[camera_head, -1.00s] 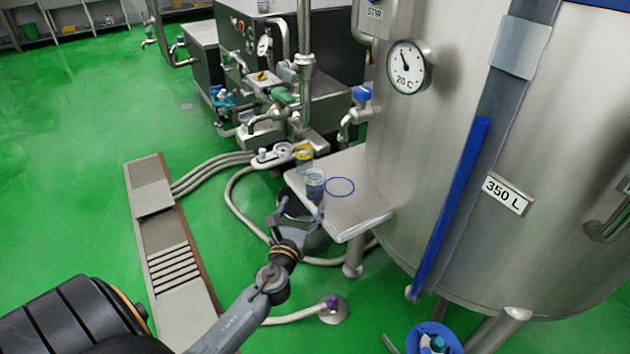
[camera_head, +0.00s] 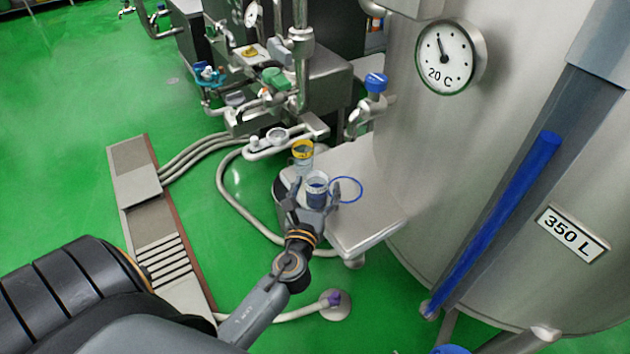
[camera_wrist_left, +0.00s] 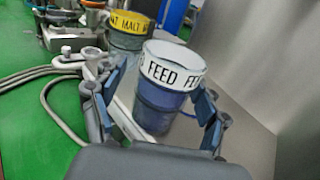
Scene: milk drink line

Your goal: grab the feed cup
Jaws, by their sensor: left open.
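The feed cup (camera_head: 316,188) is a clear bluish cup on the steel shelf (camera_head: 365,232) beside the tank. In the left wrist view the feed cup (camera_wrist_left: 165,88) stands upright, with a white band marked FEED around its top. My left gripper (camera_head: 314,194) is open, with one finger on each side of the cup. In the wrist view the left gripper (camera_wrist_left: 160,110) has its fingers at the cup's lower sides; I cannot tell whether they touch it. My right gripper is not in view.
A cup with a yellow band marked MALT (camera_wrist_left: 128,30) stands just behind the feed cup. A blue ring (camera_head: 346,190) lies on the shelf to the right. The large steel tank (camera_head: 500,130) rises close on the right. Pipes and valves (camera_head: 270,90) stand behind.

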